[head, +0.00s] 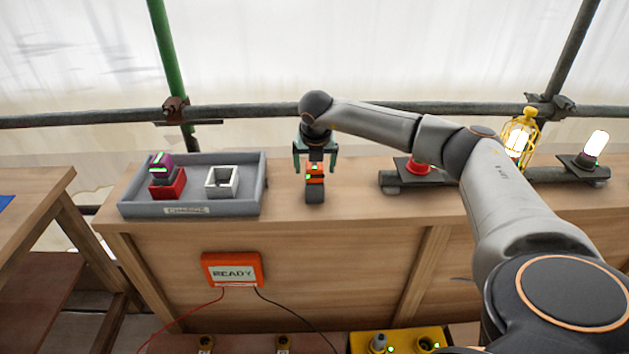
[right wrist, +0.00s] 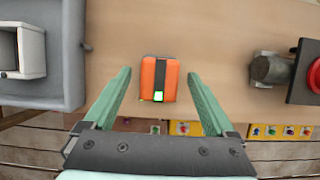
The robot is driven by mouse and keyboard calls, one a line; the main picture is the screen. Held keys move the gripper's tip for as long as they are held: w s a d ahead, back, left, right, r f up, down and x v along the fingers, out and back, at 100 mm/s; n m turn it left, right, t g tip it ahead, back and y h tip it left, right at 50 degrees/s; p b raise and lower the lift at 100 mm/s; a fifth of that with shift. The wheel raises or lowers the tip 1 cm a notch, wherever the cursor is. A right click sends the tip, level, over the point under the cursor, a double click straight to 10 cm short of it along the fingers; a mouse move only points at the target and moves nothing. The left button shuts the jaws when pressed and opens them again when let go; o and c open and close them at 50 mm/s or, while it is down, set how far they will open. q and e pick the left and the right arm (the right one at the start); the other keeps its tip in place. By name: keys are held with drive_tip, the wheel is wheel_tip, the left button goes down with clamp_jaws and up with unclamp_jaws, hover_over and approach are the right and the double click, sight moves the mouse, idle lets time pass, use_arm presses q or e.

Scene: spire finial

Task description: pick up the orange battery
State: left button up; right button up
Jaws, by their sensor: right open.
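The orange battery (head: 315,176) stands on the wooden bench top, with a dark lower part and a green light. In the right wrist view the battery (right wrist: 159,79) shows from above, orange with a dark stripe and a lit green square. My right gripper (head: 315,164) is over the battery, its jaws open. In the right wrist view its two green fingers (right wrist: 157,88) are apart, one to each side of the battery, with a gap on both sides. How far down the fingers reach is hard to tell. My left gripper is not in view.
A grey tray (head: 129,209) at left holds a red block (head: 168,187) with a purple battery (head: 160,164), and an empty white square holder (head: 222,182). At right are a red button (head: 419,168), a caged lamp (head: 519,140) and a bare lamp (head: 596,145). An orange READY box (head: 232,270) hangs on the bench front.

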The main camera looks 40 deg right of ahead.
drive_tip(key=shift+w+d+f, duration=0.15)
drive_tip(key=shift+w+f, duration=0.05)
drive_tip(key=shift+f, duration=0.35)
clamp_jaws()
idle(0.4)
